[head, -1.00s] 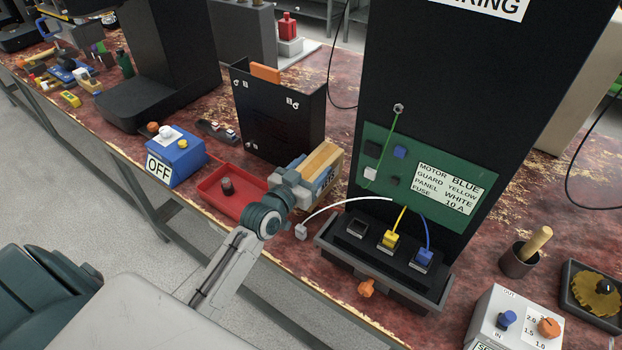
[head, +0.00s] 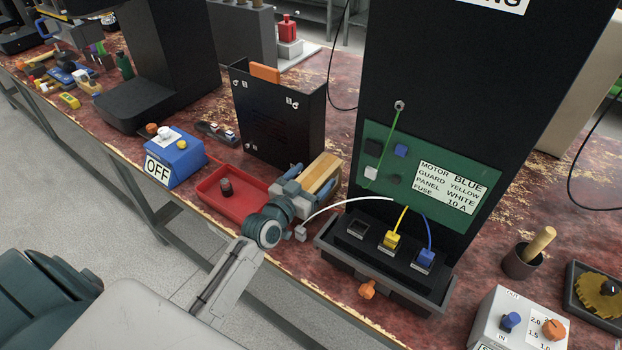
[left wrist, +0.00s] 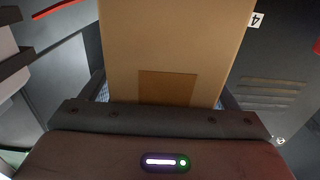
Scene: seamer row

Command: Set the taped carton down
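The carton (head: 320,173) is a tan box beside the black upright panel in the head view, just right of the red tray. My left gripper (head: 305,187) comes in from the front left with its fingers around the carton. In the left wrist view the carton (left wrist: 175,45) fills the space between the fingers, with a darker brown patch, perhaps tape, on its near face. A finger lies along each side, shut on it. The carton's underside is hidden, so I cannot tell whether it touches the bench. My right gripper is not in view.
A red tray (head: 210,201) holding a dark knob-like part lies left of the carton. A black bracket (head: 248,120) stands behind. A white wire's plug (head: 300,234) hangs close to my arm. The socket block (head: 345,262) is right. The blue OFF box (head: 188,162) is further left.

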